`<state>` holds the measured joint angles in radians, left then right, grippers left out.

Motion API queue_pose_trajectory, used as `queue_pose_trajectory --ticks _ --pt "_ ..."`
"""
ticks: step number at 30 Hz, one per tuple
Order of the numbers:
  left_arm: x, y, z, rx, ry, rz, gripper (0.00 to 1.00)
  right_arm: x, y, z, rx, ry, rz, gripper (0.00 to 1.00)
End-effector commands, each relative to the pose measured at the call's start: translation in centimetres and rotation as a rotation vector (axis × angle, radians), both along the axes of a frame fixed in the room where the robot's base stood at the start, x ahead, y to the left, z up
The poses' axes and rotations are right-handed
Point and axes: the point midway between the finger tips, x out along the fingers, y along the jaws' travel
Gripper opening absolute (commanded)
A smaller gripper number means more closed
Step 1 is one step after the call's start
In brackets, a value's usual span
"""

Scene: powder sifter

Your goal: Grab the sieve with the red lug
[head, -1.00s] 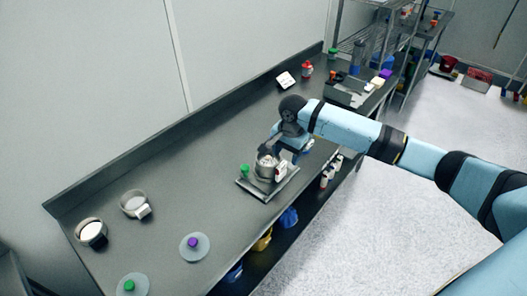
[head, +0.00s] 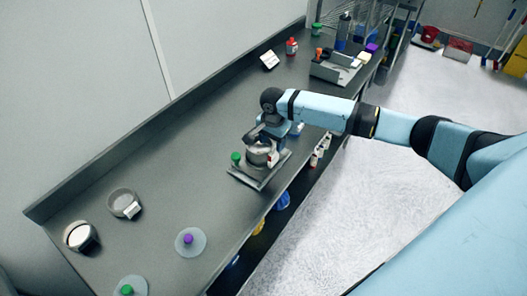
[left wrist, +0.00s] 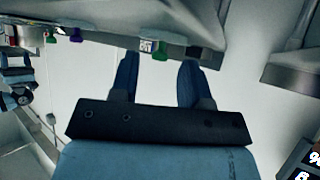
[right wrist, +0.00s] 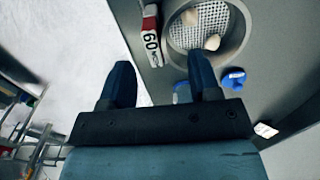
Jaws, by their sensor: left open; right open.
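The sieve (head: 259,151) is a round metal pan on a flat metal base on the bench. In the right wrist view the sieve (right wrist: 239,42) shows a mesh floor with pale lumps on it. Its lug (right wrist: 151,40) has a red end and a white label reading 60. In the head view the lug (head: 273,160) faces front right. My left gripper (left wrist: 157,80) is open and empty, away from the sieve.
Two more round pans, one empty (head: 122,201) and one with white contents (head: 79,236), stand at left. Lids with purple (head: 188,239) and green (head: 127,290) knobs lie in front. A grey tray (head: 330,72) stands farther back.

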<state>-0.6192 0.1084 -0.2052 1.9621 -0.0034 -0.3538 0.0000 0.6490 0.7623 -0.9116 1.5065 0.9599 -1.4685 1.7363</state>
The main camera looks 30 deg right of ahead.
Motion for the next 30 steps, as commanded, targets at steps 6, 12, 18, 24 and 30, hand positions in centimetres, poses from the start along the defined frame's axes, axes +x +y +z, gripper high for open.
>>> queue_pose_trajectory --ticks 6,12,18,24,30 --pt "0.2 0.1 0.1 0.001 -0.003 0.001 0.43 -0.4 -0.1 -2.8 -0.002 0.002 0.0 0.57" --pt "0.1 0.0 -1.1 0.015 -0.015 -0.019 0.43 -0.3 -0.1 -5.1 -0.002 -0.001 0.001 0.57" --pt "-0.2 0.4 -0.8 0.027 -0.015 -0.031 0.43 -0.4 -0.1 -4.9 -0.001 0.0 0.001 0.52" --pt "-0.6 0.3 -1.1 0.025 -0.006 -0.029 0.43 -0.4 -0.1 -4.9 -0.001 0.001 0.001 0.06" --pt "-0.6 0.2 -1.1 0.022 -0.006 -0.026 0.43 -0.4 -0.1 -4.9 -0.001 0.0 0.001 0.0"
